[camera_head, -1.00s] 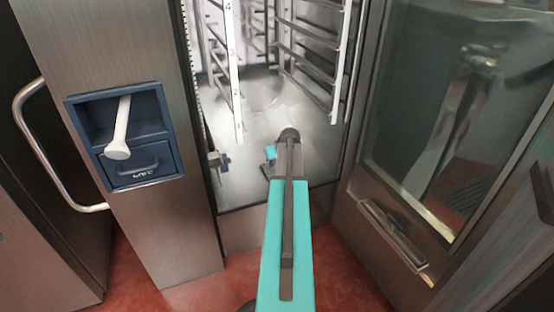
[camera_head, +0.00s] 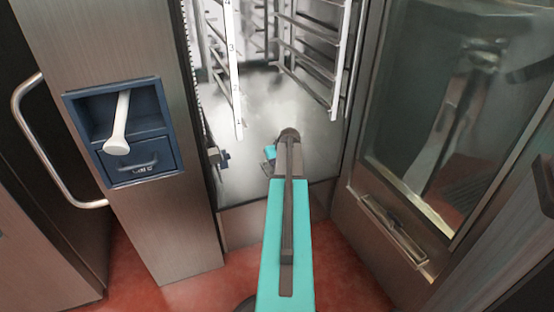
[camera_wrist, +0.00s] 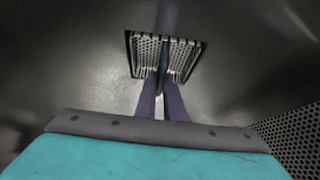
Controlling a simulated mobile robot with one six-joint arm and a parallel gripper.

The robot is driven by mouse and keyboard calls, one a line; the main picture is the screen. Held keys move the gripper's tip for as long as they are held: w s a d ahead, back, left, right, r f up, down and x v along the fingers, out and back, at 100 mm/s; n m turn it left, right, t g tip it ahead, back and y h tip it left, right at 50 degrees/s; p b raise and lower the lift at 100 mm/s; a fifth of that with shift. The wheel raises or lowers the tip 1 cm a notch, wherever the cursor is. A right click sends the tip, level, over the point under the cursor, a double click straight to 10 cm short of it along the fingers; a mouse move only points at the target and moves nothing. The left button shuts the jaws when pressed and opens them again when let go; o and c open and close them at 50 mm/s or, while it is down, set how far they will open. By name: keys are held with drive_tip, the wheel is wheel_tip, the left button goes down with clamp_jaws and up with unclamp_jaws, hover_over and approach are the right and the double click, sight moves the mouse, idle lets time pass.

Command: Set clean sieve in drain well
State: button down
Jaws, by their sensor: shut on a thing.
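The sieve (camera_wrist: 148,54) is a small perforated metal piece with a dark upright grip in its middle. My gripper (camera_wrist: 162,78) is shut on that grip in the wrist view. The sieve lies at the dark-edged square drain well (camera_wrist: 129,44) in the chamber floor and looks roughly lined up with it. I cannot tell whether it is fully seated. In the head view my arm reaches into the open chamber, and the sieve and well are hidden behind it.
Rack rails (camera_head: 304,52) line the chamber above its steel floor (camera_head: 250,115). The open glass door (camera_head: 440,110) stands at right. A blue drawer unit with a white handle (camera_head: 118,130) is on the left panel. A perforated panel (camera_wrist: 292,140) is at lower right in the wrist view.

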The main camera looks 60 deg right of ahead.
drive_tip(key=shift+f, duration=0.3)
idle(0.8)
drive_tip(key=c, duration=1.8)
unclamp_jaws()
drive_tip(key=shift+f, duration=0.1)
drive_tip(key=shift+o, duration=0.9)
drive_tip(key=o, duration=0.3)
drive_tip(key=shift+r, duration=0.25)
drive_tip(key=shift+p+v, duration=2.1)
drive_tip(key=shift+v, duration=1.3)
drive_tip(key=shift+s, duration=0.1)
